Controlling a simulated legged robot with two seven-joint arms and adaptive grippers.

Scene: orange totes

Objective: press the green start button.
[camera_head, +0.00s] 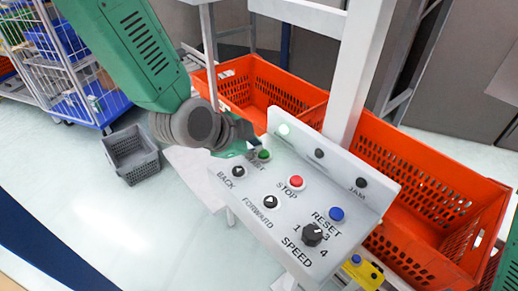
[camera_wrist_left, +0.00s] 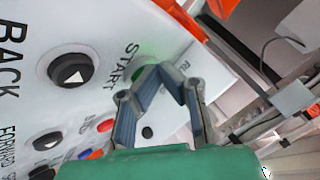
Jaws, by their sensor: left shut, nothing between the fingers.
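The green start button (camera_head: 264,155) sits on the white control panel (camera_head: 262,188), in the upper left of its sloped face. My left gripper (camera_head: 252,138) comes in from the upper left, shut and empty, with its tips right beside the button. In the left wrist view, the gripper's fingertips (camera_wrist_left: 165,69) are over the START area. The green button (camera_wrist_left: 143,75) is there partly hidden behind the fingers. I cannot tell whether the tips touch it. My right gripper is not in view.
The red STOP button (camera_head: 296,181), BACK button (camera_head: 238,171), FORWARD button (camera_head: 271,202), blue RESET button (camera_head: 336,214) and SPEED knob (camera_head: 312,234) share the panel. A raised strip with lamps (camera_head: 319,153) stands behind the buttons. Orange totes (camera_head: 430,185) lie behind the panel.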

